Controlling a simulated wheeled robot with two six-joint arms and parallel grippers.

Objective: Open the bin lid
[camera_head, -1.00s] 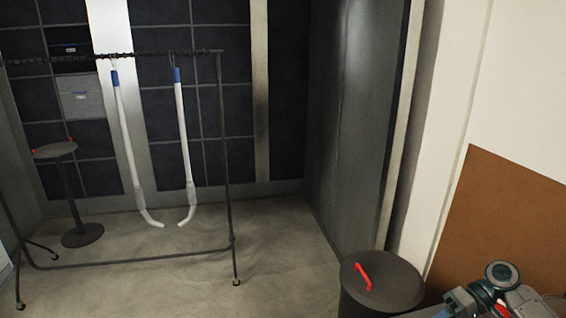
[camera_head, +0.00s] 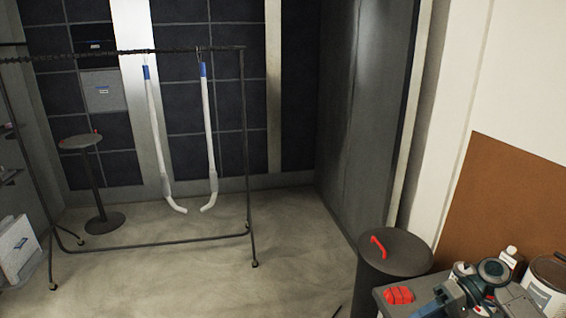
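The bin (camera_head: 385,288) is a dark round bin standing on the floor at the lower right. Its lid (camera_head: 405,254) is dark and flat and appears shut. A red handle (camera_head: 378,246) curves up from the left part of the lid. The bin's lower part is cut off by the frame's bottom edge. Neither of my grippers can be made out in this view, and nothing is seen touching the bin.
A workbench right of the bin holds a red object (camera_head: 398,295), a power tool (camera_head: 478,285), a white bottle (camera_head: 510,257) and a can (camera_head: 546,292). A clothes rack (camera_head: 243,130) and a stool (camera_head: 97,180) stand at left.

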